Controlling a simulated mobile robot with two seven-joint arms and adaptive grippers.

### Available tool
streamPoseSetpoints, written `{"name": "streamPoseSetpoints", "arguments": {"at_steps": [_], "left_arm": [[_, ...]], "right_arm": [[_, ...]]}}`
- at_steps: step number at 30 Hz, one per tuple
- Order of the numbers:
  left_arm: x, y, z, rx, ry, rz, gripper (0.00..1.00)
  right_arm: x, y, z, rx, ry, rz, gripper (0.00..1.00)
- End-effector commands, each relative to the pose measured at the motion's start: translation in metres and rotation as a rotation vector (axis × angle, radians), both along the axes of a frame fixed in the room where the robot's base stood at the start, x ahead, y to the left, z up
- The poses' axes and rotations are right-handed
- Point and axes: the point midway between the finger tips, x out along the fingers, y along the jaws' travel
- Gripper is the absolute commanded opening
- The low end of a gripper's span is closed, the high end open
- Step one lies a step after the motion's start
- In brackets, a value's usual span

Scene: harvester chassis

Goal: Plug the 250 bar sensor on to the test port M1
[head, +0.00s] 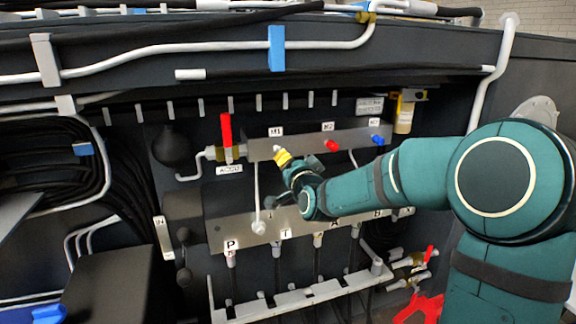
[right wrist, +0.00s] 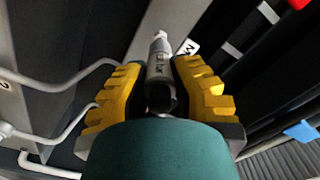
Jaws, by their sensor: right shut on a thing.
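My right gripper (head: 284,158) reaches in from the right to the grey manifold bar (head: 262,150), just below the M1 label (head: 276,132). Its yellow fingers, also in the right wrist view (right wrist: 160,90), are shut on a grey metal cylinder, the sensor (right wrist: 160,68). The sensor's lettering is too small to read. Its narrow pale tip (right wrist: 160,36) points away from the gripper, beside the partly visible M label (right wrist: 187,47). The M1 port is hidden by the gripper and sensor; I cannot tell whether the tip touches it. My left gripper is not in view.
A red cap (head: 332,146) is under M2 and a blue cap (head: 378,140) under the label to its right. A red lever valve (head: 227,135) stands left of M1. Pale pipes and black hoses surround the bar. A lower plate (head: 262,232) carries P and T labels.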

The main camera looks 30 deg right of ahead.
Motion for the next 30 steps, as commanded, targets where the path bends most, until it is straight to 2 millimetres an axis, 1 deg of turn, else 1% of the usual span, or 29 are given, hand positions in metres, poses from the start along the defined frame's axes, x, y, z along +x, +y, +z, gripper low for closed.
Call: {"name": "streamPoseSetpoints", "arguments": {"at_steps": [5, 16, 30], "left_arm": [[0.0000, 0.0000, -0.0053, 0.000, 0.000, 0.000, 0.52], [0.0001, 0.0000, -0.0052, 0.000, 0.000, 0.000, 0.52], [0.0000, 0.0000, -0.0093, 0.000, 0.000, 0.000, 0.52]], "right_arm": [[0.0000, 0.0000, 0.0003, 0.000, -0.003, 0.000, 0.00], [0.0006, -0.0001, 0.0009, 0.000, -0.002, 0.000, 0.00], [0.0096, -0.0024, 0.0004, 0.001, -0.002, 0.000, 0.00]]}}
